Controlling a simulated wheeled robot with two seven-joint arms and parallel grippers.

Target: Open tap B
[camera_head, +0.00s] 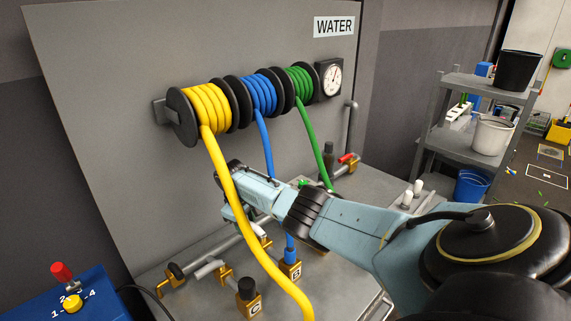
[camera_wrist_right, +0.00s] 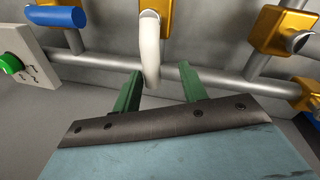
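In the head view, a yellow block marked B (camera_head: 291,269) sits on the pipework, with the blue hose (camera_head: 265,140) ending in a blue fitting above it. My right arm crosses in front of the pipes, and its gripper fingers are hard to make out there. In the right wrist view my right gripper (camera_wrist_right: 162,76) is open, its green fingers apart. A white curved handle or spout (camera_wrist_right: 151,50) stands between the fingertips, nearer the left one; contact cannot be told. A blue handle (camera_wrist_right: 58,16) shows at upper left. Which handle belongs to B is unclear.
Yellow (camera_head: 208,105) and green (camera_head: 300,80) hoses hang from reels beside a gauge (camera_head: 331,78). The yellow hose passes before the pipes. Another marked block (camera_head: 249,305) stands front left. A blue box (camera_head: 85,300) with a red knob is at lower left.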

